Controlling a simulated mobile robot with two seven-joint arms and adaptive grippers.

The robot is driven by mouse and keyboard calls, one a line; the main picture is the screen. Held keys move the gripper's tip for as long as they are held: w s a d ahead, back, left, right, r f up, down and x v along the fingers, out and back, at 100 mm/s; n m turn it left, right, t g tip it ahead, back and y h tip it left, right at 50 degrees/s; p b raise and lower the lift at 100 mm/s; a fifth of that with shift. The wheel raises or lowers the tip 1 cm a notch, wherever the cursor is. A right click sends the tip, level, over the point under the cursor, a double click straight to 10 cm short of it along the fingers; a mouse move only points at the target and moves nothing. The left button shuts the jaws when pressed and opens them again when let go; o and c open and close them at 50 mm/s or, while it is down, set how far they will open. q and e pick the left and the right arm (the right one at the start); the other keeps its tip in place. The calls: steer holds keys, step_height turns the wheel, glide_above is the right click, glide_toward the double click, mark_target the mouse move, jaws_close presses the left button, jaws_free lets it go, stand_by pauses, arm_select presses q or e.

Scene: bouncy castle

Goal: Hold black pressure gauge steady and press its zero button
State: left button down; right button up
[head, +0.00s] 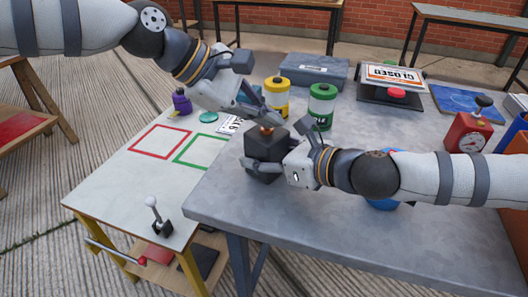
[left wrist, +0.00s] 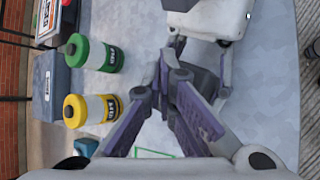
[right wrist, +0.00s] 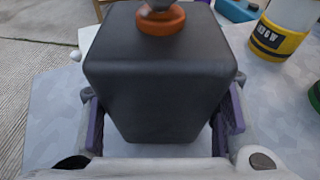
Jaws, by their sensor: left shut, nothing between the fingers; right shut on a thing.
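The black pressure gauge (head: 261,145) is a dark block near the left edge of the grey table (head: 300,223). An orange button (head: 267,129) is on its top. My right gripper (right wrist: 160,105) is shut on the gauge, with a purple-padded finger at each side. In the right wrist view the gauge (right wrist: 160,75) looks upright. My left gripper (head: 268,117) is shut and empty, its fingertips pointing down at the button. In the right wrist view a grey tip sits right at the orange button (right wrist: 160,21); whether it is pressed in I cannot tell.
A yellow canister (head: 277,99) and a green canister (head: 322,105) stand just behind the gauge. A grey case (head: 313,70), a sign (head: 393,76) and a red device (head: 467,133) are farther back and right. A lower white table (head: 115,190) with coloured outlines adjoins on the left.

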mark_target(267, 131)
arm_select(q)
steer(key=shift+r, duration=0.5)
step_height(267, 131, up, 6)
stand_by(0.4)
stand_by(0.5)
arm_select(e)
steer(key=o, duration=1.6)
